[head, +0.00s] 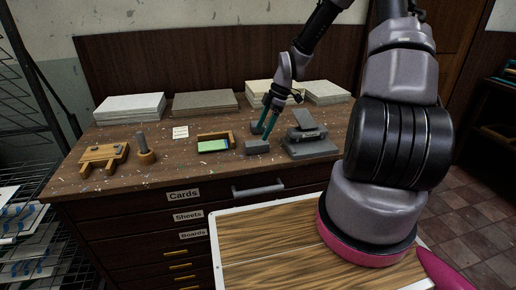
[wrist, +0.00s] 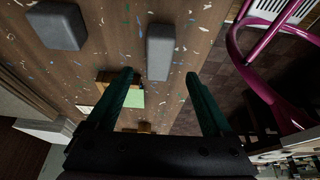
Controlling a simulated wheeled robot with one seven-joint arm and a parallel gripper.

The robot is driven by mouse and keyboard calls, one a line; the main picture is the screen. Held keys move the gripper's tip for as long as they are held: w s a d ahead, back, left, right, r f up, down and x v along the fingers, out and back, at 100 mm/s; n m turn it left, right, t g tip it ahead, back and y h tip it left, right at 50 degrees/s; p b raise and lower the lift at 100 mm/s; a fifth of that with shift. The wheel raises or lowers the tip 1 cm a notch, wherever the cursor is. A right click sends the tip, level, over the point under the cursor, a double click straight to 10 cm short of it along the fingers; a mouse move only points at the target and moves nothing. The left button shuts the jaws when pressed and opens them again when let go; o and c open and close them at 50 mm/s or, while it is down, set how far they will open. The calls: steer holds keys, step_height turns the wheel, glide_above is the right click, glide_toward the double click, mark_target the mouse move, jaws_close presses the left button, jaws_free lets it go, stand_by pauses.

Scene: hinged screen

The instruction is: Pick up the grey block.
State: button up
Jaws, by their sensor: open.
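The grey block (head: 257,147) is a small oblong lying on the wooden cabinet top, just right of the open tray. In the wrist view the grey block (wrist: 160,52) lies beyond my fingertips and roughly in line with the gap between them. My gripper (head: 262,133) points down above and slightly behind it, with teal fingers. In the wrist view my gripper (wrist: 159,76) is open, with nothing between the fingers. I cannot tell the exact height gap. Another grey piece (wrist: 58,27) shows at upper left in the wrist view.
A wooden tray (head: 230,136) with a green card stands left of the block. A grey stepped stand (head: 312,150) is close on the right. Board stacks (head: 204,102) line the back. A wooden clamp (head: 104,157) and peg (head: 144,150) are at left. A drawer handle (head: 258,188) projects in front.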

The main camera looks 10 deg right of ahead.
mark_target(258, 142)
steer(key=shift+x, duration=3.35)
steer(key=shift+w+f, duration=0.1)
steer(key=shift+f, duration=0.15)
jaws_close()
